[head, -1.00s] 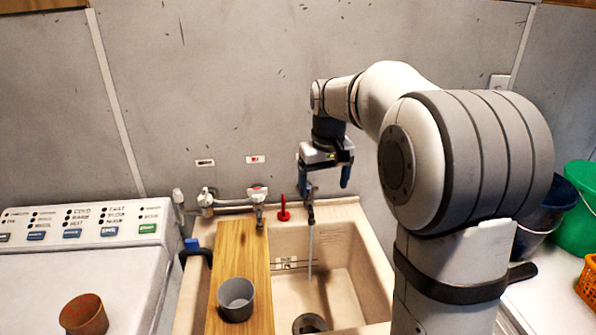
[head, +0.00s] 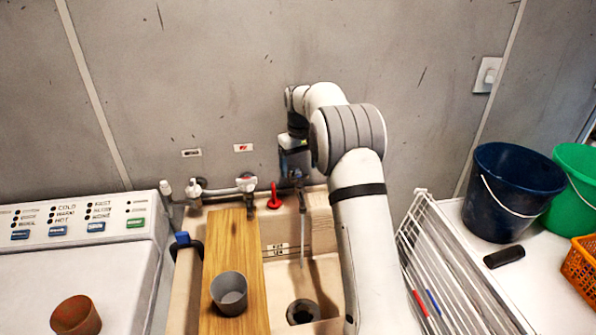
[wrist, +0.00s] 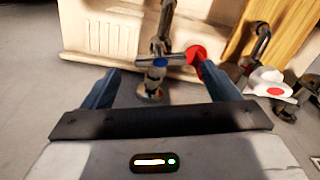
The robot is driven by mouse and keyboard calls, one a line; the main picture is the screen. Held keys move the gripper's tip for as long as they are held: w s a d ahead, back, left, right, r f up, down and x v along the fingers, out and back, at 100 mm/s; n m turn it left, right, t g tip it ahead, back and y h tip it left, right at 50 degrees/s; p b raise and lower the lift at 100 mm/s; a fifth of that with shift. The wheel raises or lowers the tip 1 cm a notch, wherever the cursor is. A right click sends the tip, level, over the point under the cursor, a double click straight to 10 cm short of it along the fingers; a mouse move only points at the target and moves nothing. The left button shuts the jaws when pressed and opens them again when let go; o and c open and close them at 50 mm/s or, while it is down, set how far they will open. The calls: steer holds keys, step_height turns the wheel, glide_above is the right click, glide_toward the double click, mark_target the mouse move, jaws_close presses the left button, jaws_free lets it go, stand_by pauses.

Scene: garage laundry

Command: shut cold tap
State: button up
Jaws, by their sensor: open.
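The cold tap (wrist: 160,62), with a blue mark on its crossbar handle, lies between the spread blue fingers of my gripper (wrist: 161,78) in the wrist view. The gripper is open, and I see no clear contact with the handle. In the head view my gripper (head: 293,162) is over the back of the sink and hides most of this tap. A thin stream of water (head: 302,245) falls from the spout into the sink (head: 325,270). A red tap handle (head: 274,198) is just left of it, and also shows in the wrist view (wrist: 197,57).
A wooden board (head: 240,250) lies across the sink's left side with a grey cup (head: 229,291) on it. A white valve with a red mark (head: 246,183) sits on the wall pipe. A drying rack (head: 445,265) and a dark blue bucket (head: 507,190) are at right.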

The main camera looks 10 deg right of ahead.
mark_target(299, 178)
steer(key=shift+f, duration=1.45)
steer(key=shift+c, duration=0.4)
